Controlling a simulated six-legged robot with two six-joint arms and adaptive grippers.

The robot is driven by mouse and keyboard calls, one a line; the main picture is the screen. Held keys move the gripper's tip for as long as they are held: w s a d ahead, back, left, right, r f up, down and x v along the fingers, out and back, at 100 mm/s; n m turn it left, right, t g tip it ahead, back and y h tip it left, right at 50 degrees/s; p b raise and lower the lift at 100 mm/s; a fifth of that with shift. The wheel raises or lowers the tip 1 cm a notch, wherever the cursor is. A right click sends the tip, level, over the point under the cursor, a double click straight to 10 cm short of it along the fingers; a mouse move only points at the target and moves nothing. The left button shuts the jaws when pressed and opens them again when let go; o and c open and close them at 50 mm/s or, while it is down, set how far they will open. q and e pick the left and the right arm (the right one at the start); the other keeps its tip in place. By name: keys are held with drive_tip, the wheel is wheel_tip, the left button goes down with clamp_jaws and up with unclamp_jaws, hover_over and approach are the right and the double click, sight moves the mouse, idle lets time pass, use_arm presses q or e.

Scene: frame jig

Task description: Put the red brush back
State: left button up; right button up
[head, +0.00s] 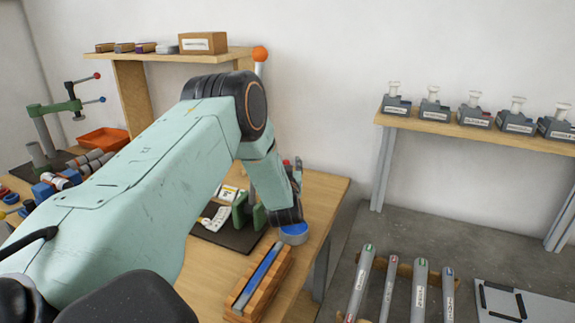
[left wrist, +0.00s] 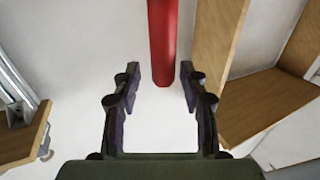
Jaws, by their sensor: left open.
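My left gripper (head: 297,172) is over the workbench, facing away toward the back wall, mostly hidden by its own wrist in the head view. In the left wrist view the left gripper (left wrist: 160,82) is open and empty. A red cylinder (left wrist: 162,45), which looks like the red brush's handle, comes down from the top of that view. Its rounded end lies between the finger lines, touching neither finger. Only a small red tip (head: 285,162) shows in the head view; the rest is hidden behind my arm. No bristles show. My right gripper is in neither view.
A wooden holder (head: 240,310) with a long blue-grey bar stands at the bench's front right. A dark mat (head: 230,238) with a green fixture (head: 240,212) lies beside my wrist. A wooden shelf (head: 205,54) stands behind; another shelf (head: 470,132) holds labelled grey blocks.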

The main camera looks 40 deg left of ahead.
use_arm(q)
drive_tip(key=shift+a, duration=0.2)
drive_tip(key=v, duration=0.7)
drive_tip(key=shift+d, duration=0.2)
drive_tip(key=shift+s+d+r, duration=0.1)
